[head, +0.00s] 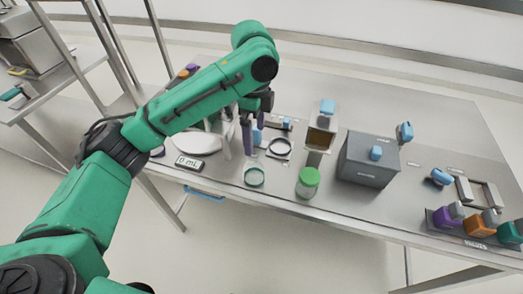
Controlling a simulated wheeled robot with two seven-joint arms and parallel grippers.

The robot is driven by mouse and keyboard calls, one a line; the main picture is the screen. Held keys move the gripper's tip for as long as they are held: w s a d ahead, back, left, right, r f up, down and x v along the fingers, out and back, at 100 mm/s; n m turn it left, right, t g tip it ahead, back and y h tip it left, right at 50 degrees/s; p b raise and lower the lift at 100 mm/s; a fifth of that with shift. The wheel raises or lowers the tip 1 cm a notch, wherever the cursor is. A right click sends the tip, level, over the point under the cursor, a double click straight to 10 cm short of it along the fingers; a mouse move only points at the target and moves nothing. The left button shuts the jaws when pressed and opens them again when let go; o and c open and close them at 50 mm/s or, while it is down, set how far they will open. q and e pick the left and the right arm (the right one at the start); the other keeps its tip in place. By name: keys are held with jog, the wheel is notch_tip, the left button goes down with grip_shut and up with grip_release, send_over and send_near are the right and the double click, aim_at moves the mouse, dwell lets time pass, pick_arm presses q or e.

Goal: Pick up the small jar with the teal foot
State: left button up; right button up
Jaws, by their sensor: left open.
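A small clear jar with a teal band (254,178), which looks like the teal-footed jar, stands near the front edge of the steel table (400,222). My left gripper (254,136) comes in from the left and points down at the table. It is open and empty, above and behind the jar in the picture, apart from it. Part of what lies behind its fingers is hidden. My right gripper is out of view.
A green-lidded jar (308,182) stands right of the small jar. A grey box with a blue knob (368,160) and a tall blue-topped device (321,133) stand further right. A display reading 0 mL (189,163) lies left. Colored blocks (480,223) sit at the right edge.

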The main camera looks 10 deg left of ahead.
aim_at(254, 165)
pick_arm(q)
notch_tip(254, 165, down, 2)
jog(key=shift+s+f+b, duration=0.1)
jog(key=shift+f+b, duration=0.1)
jog(key=shift+b, duration=0.1)
jog(key=s+f, duration=0.1)
jog(key=f, duration=0.2)
jog(key=s+f+p, duration=0.1)
jog(key=shift+s+f, duration=0.15)
jog(key=shift+s, duration=0.15)
jog(key=f, duration=0.2)
jog(key=f+p, duration=0.1)
jog(key=f, duration=0.1)
jog(key=w+f, duration=0.1)
jog(key=f, duration=0.1)
jog(key=shift+p, duration=0.35)
jog(key=shift+s+a+f, duration=0.1)
jog(key=shift+f, duration=0.3)
jog(key=c, duration=1.4)
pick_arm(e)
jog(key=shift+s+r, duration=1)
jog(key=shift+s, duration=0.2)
